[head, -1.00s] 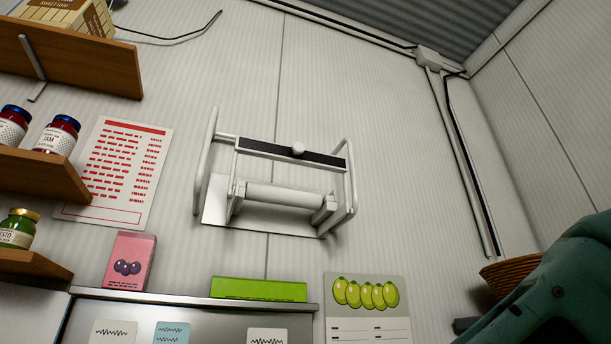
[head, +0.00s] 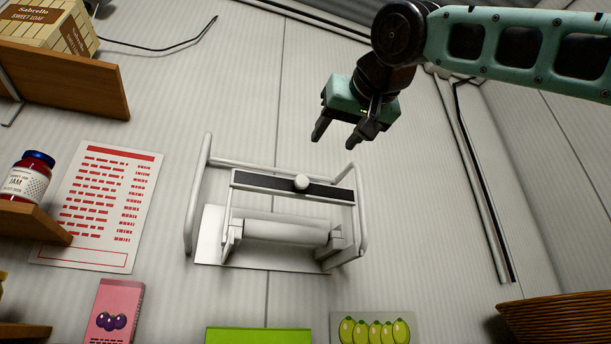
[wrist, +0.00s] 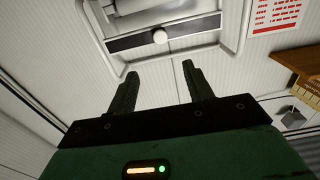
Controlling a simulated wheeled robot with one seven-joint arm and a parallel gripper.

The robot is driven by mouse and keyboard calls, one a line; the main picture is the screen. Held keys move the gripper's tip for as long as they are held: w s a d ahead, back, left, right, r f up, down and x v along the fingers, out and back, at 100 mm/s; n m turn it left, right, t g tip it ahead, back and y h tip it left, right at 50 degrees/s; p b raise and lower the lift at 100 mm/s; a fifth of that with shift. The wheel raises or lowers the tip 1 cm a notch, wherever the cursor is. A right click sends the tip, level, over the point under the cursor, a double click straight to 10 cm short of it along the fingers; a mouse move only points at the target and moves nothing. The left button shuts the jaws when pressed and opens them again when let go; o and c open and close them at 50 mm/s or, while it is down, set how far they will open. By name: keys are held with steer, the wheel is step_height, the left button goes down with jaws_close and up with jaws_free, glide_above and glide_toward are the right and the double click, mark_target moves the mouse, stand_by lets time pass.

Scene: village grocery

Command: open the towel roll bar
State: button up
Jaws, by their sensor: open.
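The towel roll holder is a white tube frame on the wall, in the middle of the head view. Its bar (head: 255,181) is dark with a white edge and carries a round white knob (head: 301,183). The bar lies across the front, above the white roll (head: 285,231). In the wrist view the bar (wrist: 195,28) and knob (wrist: 160,37) show beyond the fingertips. My gripper (head: 334,138) is open and empty, above and slightly right of the knob in the head view, apart from it. Its fingers (wrist: 159,75) point toward the holder.
A red-printed sheet (head: 98,205) hangs on the wall at left. Wooden shelves (head: 80,80) hold a box and a jam jar (head: 27,178). A pink box (head: 114,312) and a green item (head: 257,336) are below. A wicker basket (head: 555,318) is at lower right.

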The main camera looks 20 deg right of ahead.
mark_target(303, 182)
steer(key=w+p, duration=0.6)
steer(key=w, duration=0.8)
steer(key=shift+w, duration=0.35)
steer(key=shift+w+f+p, duration=0.1)
steer(key=shift+w+p, duration=0.3)
steer(key=shift+w, duration=0.35)
steer(key=shift+c, duration=0.3)
jaws_close()
steer(key=shift+f, duration=0.1)
